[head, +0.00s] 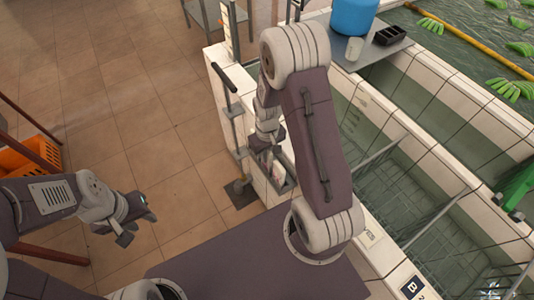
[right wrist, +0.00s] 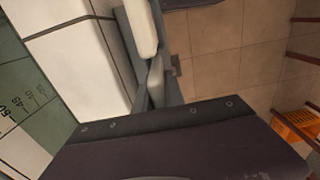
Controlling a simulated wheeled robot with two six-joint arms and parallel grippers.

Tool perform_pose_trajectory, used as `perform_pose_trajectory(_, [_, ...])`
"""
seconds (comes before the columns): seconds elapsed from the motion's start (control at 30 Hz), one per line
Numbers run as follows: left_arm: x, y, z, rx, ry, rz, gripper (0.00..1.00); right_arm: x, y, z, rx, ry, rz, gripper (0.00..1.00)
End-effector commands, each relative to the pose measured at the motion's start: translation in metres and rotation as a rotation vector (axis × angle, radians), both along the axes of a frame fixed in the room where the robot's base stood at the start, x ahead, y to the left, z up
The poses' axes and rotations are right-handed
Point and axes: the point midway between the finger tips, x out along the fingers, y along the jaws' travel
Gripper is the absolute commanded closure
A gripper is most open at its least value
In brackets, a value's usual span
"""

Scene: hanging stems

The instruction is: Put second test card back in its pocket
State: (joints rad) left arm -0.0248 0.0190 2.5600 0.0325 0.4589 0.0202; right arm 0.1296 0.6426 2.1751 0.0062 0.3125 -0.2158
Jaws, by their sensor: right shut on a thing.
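A narrow grey pocket rack (head: 285,185) is fixed to the floor side of the white tiled wall, with pale and pinkish cards (head: 278,171) showing in it. My right gripper (head: 266,150) is lowered from above at the rack, shut on what looks like a test card. The held card is mostly hidden, and I cannot tell whether it is inside a pocket or just above it. In the right wrist view, pale rounded pieces (right wrist: 155,77) show beside the wall, too unclear to name. My left gripper (head: 124,233) hangs empty over the floor at left; its jaw opening is unclear.
The white tiled wall (head: 222,72) borders water tanks at right. A dark-handled tool (head: 226,85) stands beside the rack. An orange crate (head: 22,158) is at left. The tiled floor between is free.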

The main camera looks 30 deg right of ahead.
Motion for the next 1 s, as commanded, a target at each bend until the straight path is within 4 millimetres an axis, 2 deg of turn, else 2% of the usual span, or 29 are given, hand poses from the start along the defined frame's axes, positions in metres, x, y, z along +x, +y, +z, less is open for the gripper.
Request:
perform_pose_trajectory(0.87, [0.0, 0.0, -0.0057, 0.0, 0.0, 0.0, 0.64, -0.0001, 0.0, -0.0083, 0.0, 0.001, 0.0, 1.0])
perform_pose_trajectory(0.9, [0.0001, 0.0, -0.0054, 0.0, 0.0, 0.0, 0.64, -0.0001, 0.0, -0.008, 0.0, 0.001, 0.0, 0.8])
perform_pose_trajectory(0.97, [0.0, 0.0, -0.0051, 0.0, 0.0, 0.0, 0.64, 0.0, 0.0, -0.0077, 0.0, 0.0, 0.0, 0.64])
perform_pose_trajectory(1.0, [0.0, 0.0, -0.0051, 0.0, 0.0, 0.0, 0.64, -0.0001, 0.0, -0.0077, 0.0, 0.001, 0.0, 0.6])
